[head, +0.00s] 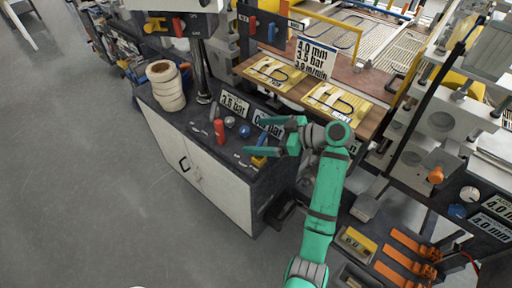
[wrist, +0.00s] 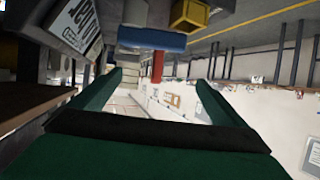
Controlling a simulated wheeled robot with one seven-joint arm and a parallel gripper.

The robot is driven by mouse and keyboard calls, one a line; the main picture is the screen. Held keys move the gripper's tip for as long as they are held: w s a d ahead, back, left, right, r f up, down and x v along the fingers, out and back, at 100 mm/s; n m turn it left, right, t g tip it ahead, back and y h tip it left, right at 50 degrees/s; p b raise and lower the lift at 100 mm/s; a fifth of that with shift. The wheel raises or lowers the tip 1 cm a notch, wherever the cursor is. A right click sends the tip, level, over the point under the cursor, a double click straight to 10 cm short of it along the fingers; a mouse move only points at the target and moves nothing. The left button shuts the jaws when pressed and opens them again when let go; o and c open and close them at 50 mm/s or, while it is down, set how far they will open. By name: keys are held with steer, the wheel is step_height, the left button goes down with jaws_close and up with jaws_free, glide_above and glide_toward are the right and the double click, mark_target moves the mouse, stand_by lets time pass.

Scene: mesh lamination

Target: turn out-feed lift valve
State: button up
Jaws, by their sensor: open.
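My teal gripper (head: 271,136) reaches over the dark top of the white cabinet, its two fingers apart and nothing between them. Small controls stand on that top: a red upright one (head: 219,129), a blue knob (head: 244,131) and a yellow piece (head: 259,160) close to the lower finger. In the wrist view my open fingers (wrist: 160,82) point toward a blue block-like part (wrist: 151,40), with a red part (wrist: 157,68) below it and a yellow block (wrist: 190,14) at upper right. I cannot read which control is the out-feed lift valve.
A roll stack (head: 166,86) stands at the cabinet's left. Pressure signs (head: 234,104) stand behind the controls, partly beside the upper finger. Yellow plates (head: 274,74) lie on the machine bed behind. Orange clamps (head: 410,255) are at lower right. The floor at left is clear.

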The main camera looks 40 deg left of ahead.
steer(key=s+d+r, duration=0.6)
steer(key=s+r, duration=0.1)
steer(key=s, duration=0.3)
steer(key=shift+s+r, duration=0.15)
steer(key=shift+r, duration=0.1)
